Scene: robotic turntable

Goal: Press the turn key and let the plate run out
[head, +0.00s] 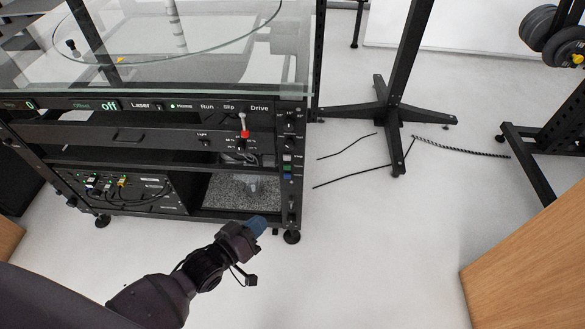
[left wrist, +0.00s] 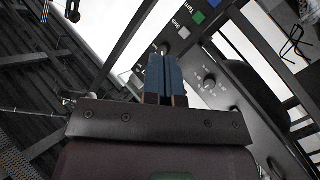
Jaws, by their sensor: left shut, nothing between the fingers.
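The turntable cabinet (head: 130,135) is black, with a glass plate (head: 150,70) on top. A yellow mark (head: 120,60) lies near the plate's front edge. The front panel display reads "off" (head: 109,106). On the right post sit small white, green (head: 287,167) and blue keys. In the left wrist view the green key (left wrist: 198,18) has a label that seems to read "Turn". The white key (left wrist: 183,32) is beside it. My left gripper (head: 257,224) is shut and empty, low in front of the cabinet's right post, apart from the keys. My right gripper is out of view.
A red-tipped lever (head: 244,132) stands out from the cabinet's front. A black stand (head: 388,112) and loose dark cables (head: 350,176) are on the floor to the right. A wooden surface (head: 530,265) is at lower right.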

